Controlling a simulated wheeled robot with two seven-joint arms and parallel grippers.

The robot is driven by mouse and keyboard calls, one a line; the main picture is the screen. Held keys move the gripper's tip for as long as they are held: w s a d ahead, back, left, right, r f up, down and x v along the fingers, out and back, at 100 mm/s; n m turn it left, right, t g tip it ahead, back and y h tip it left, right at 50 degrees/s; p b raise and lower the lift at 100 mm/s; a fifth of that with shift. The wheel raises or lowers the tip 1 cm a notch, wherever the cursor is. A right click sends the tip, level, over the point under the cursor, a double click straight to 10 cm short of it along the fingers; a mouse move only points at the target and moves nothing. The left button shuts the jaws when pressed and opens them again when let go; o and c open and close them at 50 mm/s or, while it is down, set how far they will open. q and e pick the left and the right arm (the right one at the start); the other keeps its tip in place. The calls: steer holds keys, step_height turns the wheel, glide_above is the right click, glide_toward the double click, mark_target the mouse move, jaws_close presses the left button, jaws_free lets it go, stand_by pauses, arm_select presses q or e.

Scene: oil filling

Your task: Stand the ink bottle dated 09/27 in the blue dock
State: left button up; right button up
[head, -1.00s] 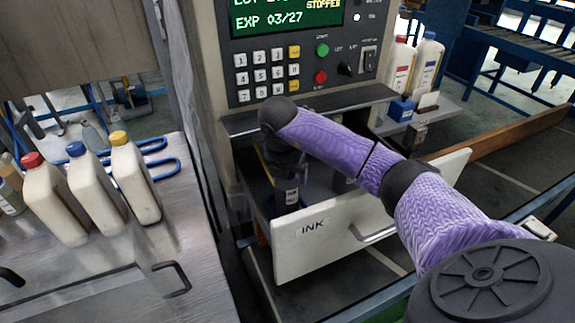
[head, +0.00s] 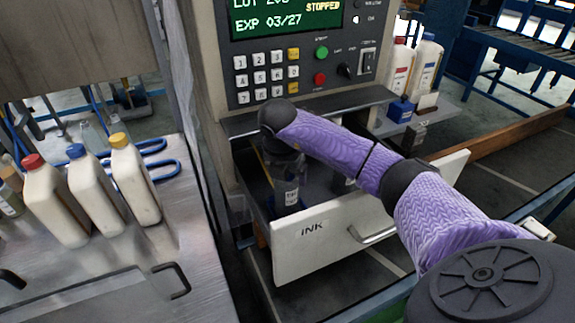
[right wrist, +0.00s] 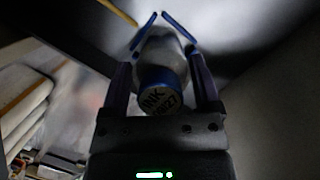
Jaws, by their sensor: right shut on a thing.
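My right gripper (right wrist: 161,75) is shut on an ink bottle (right wrist: 160,92) with a blue cap. Its cap print reads INK with a date below that looks like 09/27, partly blurred. In the head view the dark bottle with a pale label (head: 290,196) is below my right gripper (head: 286,166), inside the open drawer marked INK (head: 345,228). I cannot tell whether it touches the drawer floor. A small blue block (head: 401,110) sits on the side shelf at the right; I cannot tell if it is the blue dock. My left gripper is out of view.
A second bottle (head: 343,184) stands in the drawer, partly hidden by my arm. White bottles stand on the right shelf (head: 440,110). Several capped jugs (head: 95,195) stand on the metal table at left. The machine panel (head: 300,55) rises behind the drawer.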

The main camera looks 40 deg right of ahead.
steer(key=o, duration=1.3)
steer(key=shift+r, duration=0.15)
steer(key=p+v, duration=0.2)
steer(key=v, duration=0.7)
steer(key=shift+a+r, duration=0.15)
steer(key=shift+r, duration=0.15)
